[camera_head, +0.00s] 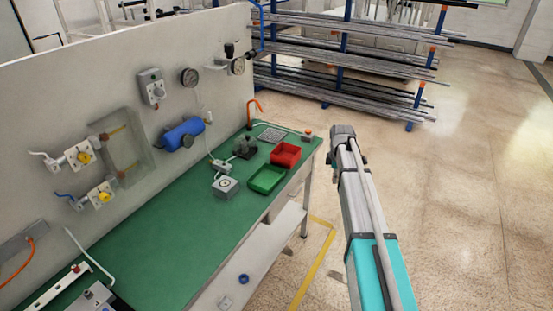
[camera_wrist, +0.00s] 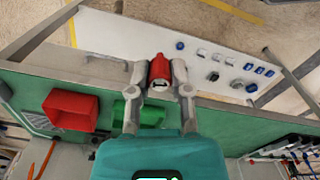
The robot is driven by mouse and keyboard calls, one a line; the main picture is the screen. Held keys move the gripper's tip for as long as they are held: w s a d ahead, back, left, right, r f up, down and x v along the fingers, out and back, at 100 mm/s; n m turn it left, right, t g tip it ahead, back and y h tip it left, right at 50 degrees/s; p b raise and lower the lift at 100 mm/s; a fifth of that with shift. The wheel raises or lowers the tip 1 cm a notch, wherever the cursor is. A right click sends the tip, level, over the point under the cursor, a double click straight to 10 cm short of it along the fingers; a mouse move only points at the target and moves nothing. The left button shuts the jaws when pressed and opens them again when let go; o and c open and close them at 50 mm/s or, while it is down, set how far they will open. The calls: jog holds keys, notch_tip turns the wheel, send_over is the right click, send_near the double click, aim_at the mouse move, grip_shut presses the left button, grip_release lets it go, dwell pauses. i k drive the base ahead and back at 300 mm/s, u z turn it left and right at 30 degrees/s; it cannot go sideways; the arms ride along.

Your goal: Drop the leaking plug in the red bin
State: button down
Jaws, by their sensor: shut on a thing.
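My gripper (camera_wrist: 158,82) is shut on a small red plug (camera_wrist: 158,69) with a grey end, held between its two fingertips in the wrist view. The red bin (camera_wrist: 72,108) is to the left of my gripper there, apart from it. In the head view the red bin (camera_head: 286,154) stands on the green bench top near its far right end, and looks empty. My arm reaches out to the right of the bench in that view; the fingers and the plug are hidden there.
A green bin (camera_head: 267,180) stands next to the red bin and also shows behind my gripper in the wrist view (camera_wrist: 128,108). A grey box (camera_head: 226,187) and an orange hooked pipe (camera_head: 256,106) are nearby. A white lower shelf (camera_wrist: 110,35) carries several small parts. Open floor lies right.

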aim_at(286, 155)
jog(key=u, duration=0.35)
jog(key=i, duration=0.95)
